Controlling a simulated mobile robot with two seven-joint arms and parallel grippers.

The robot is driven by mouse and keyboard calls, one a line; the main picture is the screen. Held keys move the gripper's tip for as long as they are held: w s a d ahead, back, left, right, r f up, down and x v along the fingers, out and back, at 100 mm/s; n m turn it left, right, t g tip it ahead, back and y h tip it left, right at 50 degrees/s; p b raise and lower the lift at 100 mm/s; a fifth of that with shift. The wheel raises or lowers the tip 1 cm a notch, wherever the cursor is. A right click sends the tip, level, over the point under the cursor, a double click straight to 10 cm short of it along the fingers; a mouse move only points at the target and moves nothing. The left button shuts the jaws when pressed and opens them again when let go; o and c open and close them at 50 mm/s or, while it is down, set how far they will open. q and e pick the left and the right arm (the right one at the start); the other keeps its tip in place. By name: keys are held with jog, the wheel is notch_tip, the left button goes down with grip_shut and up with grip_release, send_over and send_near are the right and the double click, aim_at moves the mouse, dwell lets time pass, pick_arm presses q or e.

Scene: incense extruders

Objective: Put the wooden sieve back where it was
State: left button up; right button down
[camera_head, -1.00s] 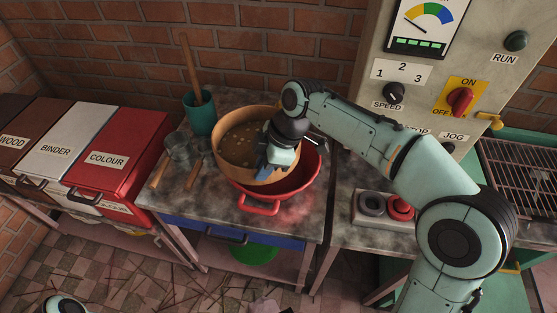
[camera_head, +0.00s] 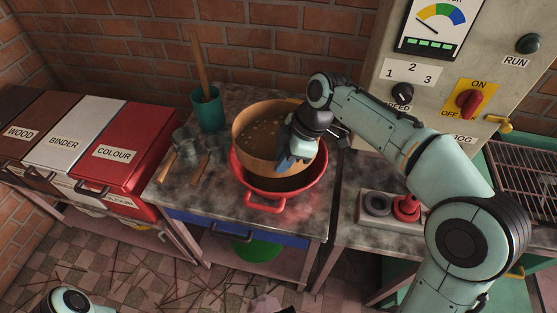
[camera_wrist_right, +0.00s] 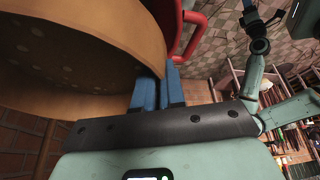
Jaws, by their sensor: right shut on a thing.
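The wooden sieve (camera_head: 262,163) is a round, light-wood hoop with a brown mesh holding pale bits. It is over the red basin (camera_head: 318,176), covering much of its opening; I cannot tell whether it touches the rim. My right gripper (camera_head: 290,158) is shut on the sieve's near right wall. In the right wrist view, the blue fingers (camera_wrist_right: 158,92) are at the edge of the sieve's wooden wall (camera_wrist_right: 100,25), with the red basin (camera_wrist_right: 190,35) beyond. A teal arm with a dark end, seemingly my left gripper (camera_wrist_right: 262,20), is too small there to read.
On the worktable, a teal cup (camera_head: 208,112) with a wooden stick stands behind left of the sieve. Glass jars (camera_head: 188,142) and wooden-handled tools (camera_head: 166,167) lie left. A button box (camera_head: 378,204) and control cabinet (camera_head: 440,110) stand right.

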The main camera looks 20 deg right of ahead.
aim_at(270, 166)
jog(key=a, duration=0.3)
jog(key=shift+a, duration=0.25)
jog(key=d, duration=0.4)
